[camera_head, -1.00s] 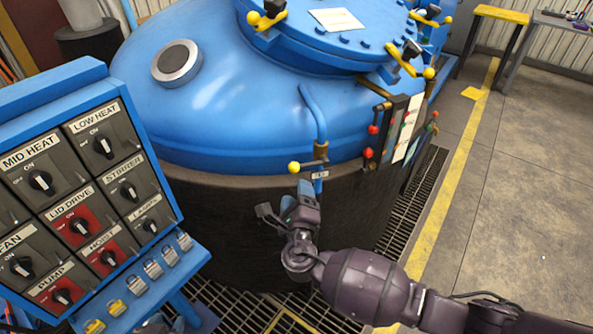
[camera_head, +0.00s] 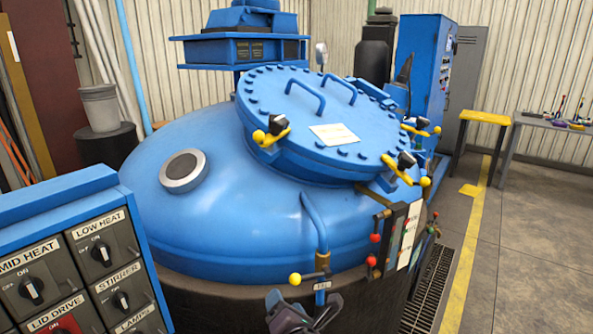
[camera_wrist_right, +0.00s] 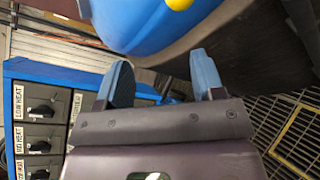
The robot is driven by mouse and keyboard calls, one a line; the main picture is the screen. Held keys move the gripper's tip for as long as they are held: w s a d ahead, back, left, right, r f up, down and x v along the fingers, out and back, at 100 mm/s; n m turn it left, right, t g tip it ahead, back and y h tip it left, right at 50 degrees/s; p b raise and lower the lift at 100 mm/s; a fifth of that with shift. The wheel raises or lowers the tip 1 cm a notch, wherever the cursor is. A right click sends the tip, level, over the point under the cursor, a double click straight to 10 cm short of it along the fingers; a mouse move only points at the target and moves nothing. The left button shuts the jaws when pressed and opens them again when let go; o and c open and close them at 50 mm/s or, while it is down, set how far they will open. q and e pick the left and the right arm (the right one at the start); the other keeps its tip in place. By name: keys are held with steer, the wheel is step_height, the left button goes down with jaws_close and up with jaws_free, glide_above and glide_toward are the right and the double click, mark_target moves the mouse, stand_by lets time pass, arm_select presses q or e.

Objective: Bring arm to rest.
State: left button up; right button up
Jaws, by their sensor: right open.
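My right gripper (camera_head: 300,312) shows at the bottom edge of the head view, in front of the furnace's dark lower wall and below a valve with a yellow knob. In the right wrist view its two blue-padded fingers (camera_wrist_right: 160,85) stand apart with nothing between them. The rest of the right arm is below the head view's frame. My left gripper is in neither view.
The blue furnace (camera_head: 230,225) with its bolted lid fills the middle. A switch panel (camera_head: 75,205) stands close at left. A yellow stool (camera_head: 484,118) and a grey table (camera_head: 540,122) stand at the back right. The floor at right is clear.

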steer(key=s+d+f+m+g+h, duration=0.1)
steer(key=s+d+f+m, duration=0.3)
steer(key=d+m, duration=0.5)
steer(key=s+d+f+m+h, duration=0.1)
steer(key=s+d+f+m, duration=0.1)
steer(key=s+d+m, duration=0.7)
steer(key=s+d+f+m+g+h, duration=0.1)
steer(key=s+d+f+m, duration=0.2)
steer(key=d+m, duration=0.6)
steer(key=s+d+f+m+g+h, duration=0.1)
steer(key=s+d+f+m, duration=0.1)
steer(key=s+f, duration=0.4)
steer(key=s+d, duration=0.1)
steer(key=s, duration=0.2)
steer(key=shift+s+d+g+h+b, duration=0.2)
steer(key=shift+s+g+h+b, duration=0.1)
steer(key=shift+g+h, duration=0.1)
steer(key=shift+c, duration=0.2)
